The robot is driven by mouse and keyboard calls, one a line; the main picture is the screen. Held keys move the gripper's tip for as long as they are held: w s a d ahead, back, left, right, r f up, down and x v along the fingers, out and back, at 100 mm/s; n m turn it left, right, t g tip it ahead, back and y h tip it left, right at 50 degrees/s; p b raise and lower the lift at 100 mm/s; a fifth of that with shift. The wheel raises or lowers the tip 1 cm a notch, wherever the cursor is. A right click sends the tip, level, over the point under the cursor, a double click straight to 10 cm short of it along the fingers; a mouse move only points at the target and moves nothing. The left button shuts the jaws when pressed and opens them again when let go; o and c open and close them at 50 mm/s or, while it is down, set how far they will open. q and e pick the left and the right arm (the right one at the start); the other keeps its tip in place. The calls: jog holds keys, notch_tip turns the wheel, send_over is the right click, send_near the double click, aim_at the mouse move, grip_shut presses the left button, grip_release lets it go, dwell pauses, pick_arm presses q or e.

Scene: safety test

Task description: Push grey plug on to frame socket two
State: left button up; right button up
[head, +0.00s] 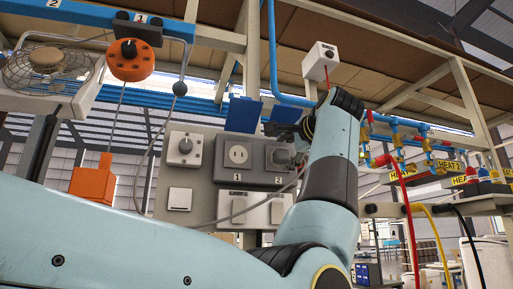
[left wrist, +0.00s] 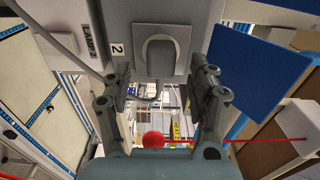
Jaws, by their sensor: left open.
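The dark frame holds socket one (head: 238,155) with a slotted face, and socket two (head: 280,157) to its right. A round grey piece sits at socket two, probably the grey plug; I cannot tell how far in it is. In the left wrist view a square grey plate with a rounded grey piece (left wrist: 160,52) lies beyond the fingertips, beside the label 2. My left gripper (head: 300,132) is at the upper right of socket two, partly hidden by my own arm. In the wrist view its fingers (left wrist: 160,92) are apart, with nothing visible between them. My right gripper is out of view.
White switches, one marked LAMP 2 (left wrist: 92,40), sit below the sockets. A grey cable (head: 265,204) crosses them. Blue flaps (head: 243,114) are above the frame. An orange control (head: 130,60) and fan (head: 47,68) are left; coloured pipes and hoses (head: 405,190) are right.

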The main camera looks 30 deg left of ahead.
pick_arm(q)
jog(key=s+m, duration=0.1)
jog(key=m, duration=0.1)
jog(key=s+f+m, duration=0.1)
jog(key=s+a+m, duration=0.1)
jog(key=m, duration=0.1)
jog(key=shift+s+f+m, duration=0.15)
jog(key=shift+s+m, duration=0.1)
jog(key=shift+m, duration=0.05)
jog(key=m+p, duration=0.1)
jog(key=m, duration=1.1)
send_near(238, 154)
jog(key=p+x, duration=0.2)
jog(key=x, duration=0.5)
jog(key=shift+w+a, duration=0.15)
jog(key=shift+a, duration=0.05)
jog(key=b+v, duration=0.3)
jog(key=v, duration=0.6)
jog(key=shift+d, duration=0.35)
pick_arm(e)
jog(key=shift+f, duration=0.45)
